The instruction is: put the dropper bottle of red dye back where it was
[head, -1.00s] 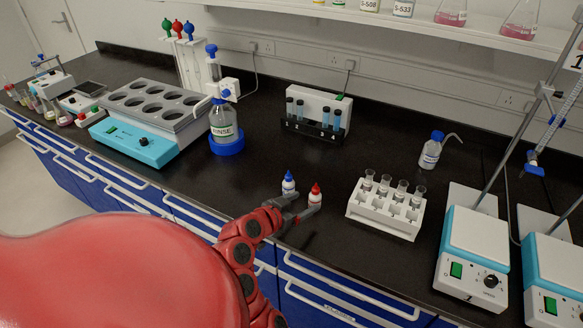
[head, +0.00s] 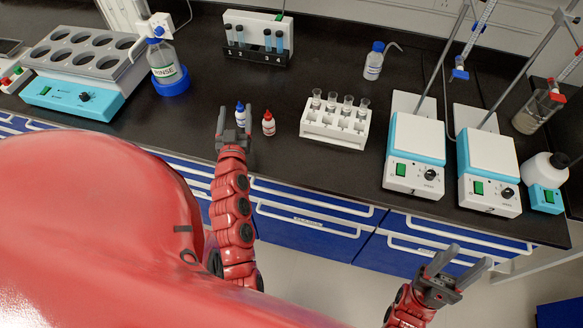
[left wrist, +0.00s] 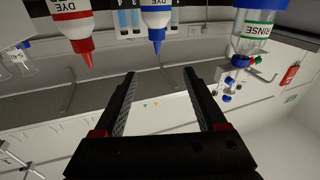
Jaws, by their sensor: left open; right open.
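The red dye dropper bottle (head: 268,124), white with a red tip, stands upright on the black counter near its front edge. The blue dye dropper bottle (head: 240,115) stands just left of it, partly behind my left gripper. My left gripper (head: 234,114) is open and empty, at the blue bottle's near side and left of the red one. The left wrist view is upside down: the red bottle (left wrist: 76,25) is at upper left and the blue bottle (left wrist: 156,18) lies beyond the gap between the fingers (left wrist: 161,88). My right gripper (head: 460,264) is open and empty, low in front of the counter.
A white rack of tubes (head: 336,125) stands right of the bottles. Two hotplate stirrers (head: 415,155) (head: 488,165) are further right. A rinse bottle (head: 165,65) and a teal block heater (head: 75,95) are at left.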

